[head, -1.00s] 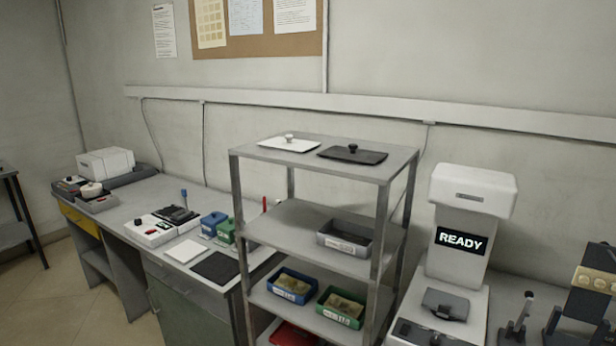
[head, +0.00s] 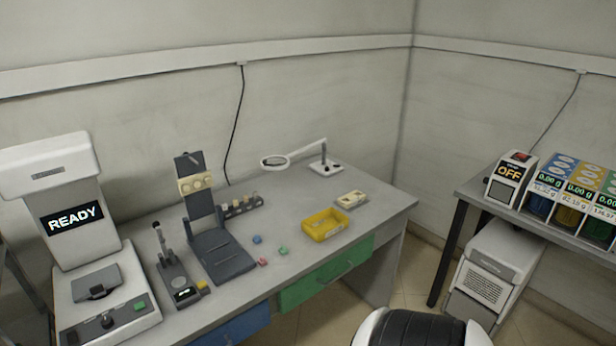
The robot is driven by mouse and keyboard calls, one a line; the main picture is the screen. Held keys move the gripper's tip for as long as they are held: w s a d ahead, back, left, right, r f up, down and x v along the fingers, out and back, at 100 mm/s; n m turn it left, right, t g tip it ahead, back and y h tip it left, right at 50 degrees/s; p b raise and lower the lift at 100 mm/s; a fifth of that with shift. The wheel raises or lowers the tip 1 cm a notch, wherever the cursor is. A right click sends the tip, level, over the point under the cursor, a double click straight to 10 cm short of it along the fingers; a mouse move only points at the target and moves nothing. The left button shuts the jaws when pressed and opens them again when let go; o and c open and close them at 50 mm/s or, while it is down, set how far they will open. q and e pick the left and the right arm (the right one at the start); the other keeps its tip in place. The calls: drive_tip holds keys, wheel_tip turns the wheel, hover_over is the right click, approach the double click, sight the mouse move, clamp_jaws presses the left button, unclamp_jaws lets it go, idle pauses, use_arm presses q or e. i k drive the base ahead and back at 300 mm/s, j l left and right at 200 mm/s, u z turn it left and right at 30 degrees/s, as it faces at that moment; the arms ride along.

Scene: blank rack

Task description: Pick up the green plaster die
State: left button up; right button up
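A small green piece (head: 283,250), which looks like the green plaster die, lies on the grey desk (head: 330,250). It sits left of the yellow tray (head: 326,224). A small blue piece (head: 257,239) lies just behind and left of it, and a pink one (head: 263,262) in front and left. They are too small for me to read any marks on their faces. Neither of my grippers is in view.
A dark stand (head: 215,245) and a small lever device (head: 178,278) stand left of the pieces, with the READY machine (head: 75,230) further left. A magnifier lamp (head: 300,155) stands behind. A green drawer (head: 325,275) is under the desk's front edge.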

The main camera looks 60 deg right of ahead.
sight(284, 252)
drive_tip(key=z, duration=1.8)
